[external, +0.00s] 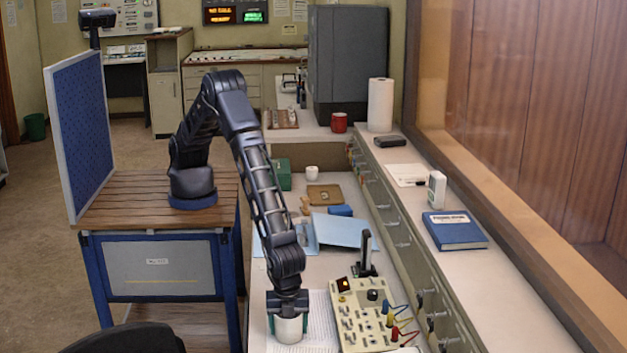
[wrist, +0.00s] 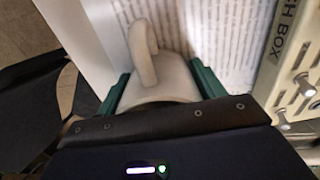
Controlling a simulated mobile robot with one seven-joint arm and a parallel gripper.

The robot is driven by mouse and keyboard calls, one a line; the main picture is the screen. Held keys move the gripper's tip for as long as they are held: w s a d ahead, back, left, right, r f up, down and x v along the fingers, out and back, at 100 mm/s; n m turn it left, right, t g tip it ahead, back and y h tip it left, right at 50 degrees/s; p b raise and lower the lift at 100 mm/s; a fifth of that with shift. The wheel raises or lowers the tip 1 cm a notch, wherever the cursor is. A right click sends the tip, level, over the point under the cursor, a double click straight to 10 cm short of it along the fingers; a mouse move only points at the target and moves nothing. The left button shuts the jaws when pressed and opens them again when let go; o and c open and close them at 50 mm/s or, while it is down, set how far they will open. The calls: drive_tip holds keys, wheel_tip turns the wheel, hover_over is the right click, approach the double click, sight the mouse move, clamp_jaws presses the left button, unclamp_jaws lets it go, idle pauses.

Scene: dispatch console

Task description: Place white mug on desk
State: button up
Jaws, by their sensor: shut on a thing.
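The white mug (external: 289,330) is at the near end of the desk (external: 318,272), in front of the printed paper sheet. My gripper (external: 288,318) points down over it, with its green-edged fingers on either side of the mug. In the wrist view the mug (wrist: 160,75) lies between the two green fingers of my gripper (wrist: 160,95), with its handle toward the top. The gripper is shut on the mug. Whether the mug's base touches the desk cannot be told.
A beige switch box (external: 374,315) with coloured plugs stands just right of the mug. Printed paper (external: 322,312) lies beside and behind it. A black chair (external: 122,340) is at the lower left.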

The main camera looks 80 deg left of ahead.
drive_tip(key=shift+f, duration=0.1)
drive_tip(key=o, duration=1.1)
drive_tip(key=shift+o, duration=0.2)
